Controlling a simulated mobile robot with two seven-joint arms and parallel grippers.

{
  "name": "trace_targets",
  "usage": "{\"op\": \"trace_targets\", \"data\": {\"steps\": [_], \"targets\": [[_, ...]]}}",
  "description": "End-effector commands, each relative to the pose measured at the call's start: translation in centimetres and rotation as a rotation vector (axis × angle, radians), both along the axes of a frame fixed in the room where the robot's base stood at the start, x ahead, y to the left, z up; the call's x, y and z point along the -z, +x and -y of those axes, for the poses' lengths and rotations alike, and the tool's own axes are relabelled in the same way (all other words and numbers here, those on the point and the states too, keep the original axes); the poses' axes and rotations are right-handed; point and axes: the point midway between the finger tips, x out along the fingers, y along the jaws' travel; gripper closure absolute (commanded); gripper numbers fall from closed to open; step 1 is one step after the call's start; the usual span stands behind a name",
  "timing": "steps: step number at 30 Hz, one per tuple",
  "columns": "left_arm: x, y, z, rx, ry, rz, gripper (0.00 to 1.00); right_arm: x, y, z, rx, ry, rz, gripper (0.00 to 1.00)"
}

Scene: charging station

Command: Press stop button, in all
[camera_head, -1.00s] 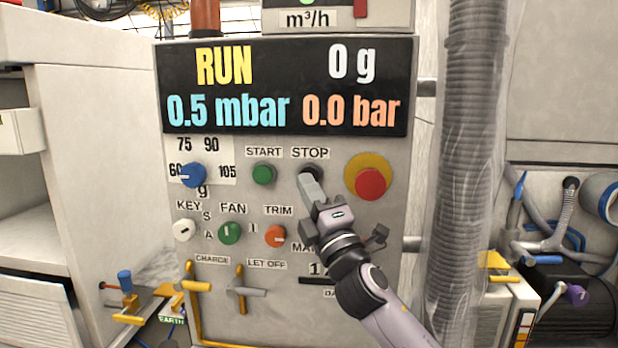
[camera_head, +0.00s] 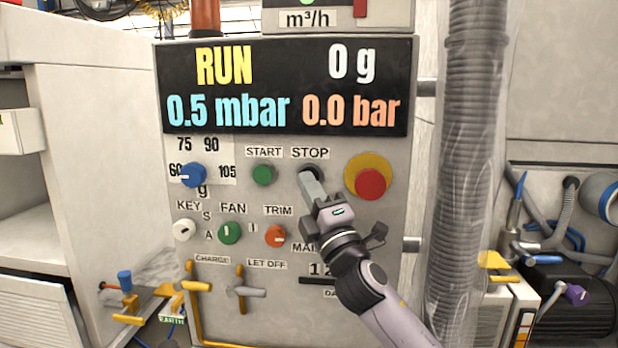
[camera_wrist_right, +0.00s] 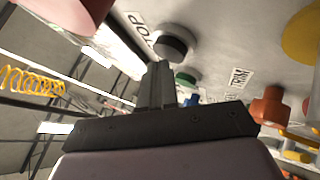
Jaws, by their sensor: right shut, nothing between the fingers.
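The dark stop button (camera_head: 308,169) sits on the grey panel under the STOP label (camera_head: 310,153). My right gripper (camera_head: 308,177) is shut and empty, with its fingertips at the lower part of the button in the head view and covering some of it. In the right wrist view the stop button (camera_wrist_right: 170,46) is a dark round knob just beyond the tips of the shut fingers (camera_wrist_right: 160,66). I cannot tell whether the fingertips touch it. The display (camera_head: 285,88) reads RUN, 0 g, 0.5 mbar and 0.0 bar. My left gripper is not in view.
The green start button (camera_head: 263,174) is left of the stop button. A red mushroom button (camera_head: 370,183) on a yellow disc is close on the right. The orange trim knob (camera_head: 275,236) is below left. A ribbed transparent hose (camera_head: 468,150) runs down the panel's right side.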

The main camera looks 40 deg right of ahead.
Motion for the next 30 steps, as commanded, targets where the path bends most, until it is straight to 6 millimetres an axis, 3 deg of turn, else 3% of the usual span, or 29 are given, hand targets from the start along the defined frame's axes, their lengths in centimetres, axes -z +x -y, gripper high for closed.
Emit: {"op": "trace_targets", "data": {"steps": [30], "targets": [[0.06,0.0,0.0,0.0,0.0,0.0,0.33,-0.03,0.51,0.71,0.002,0.0,0.0,1.0]]}}
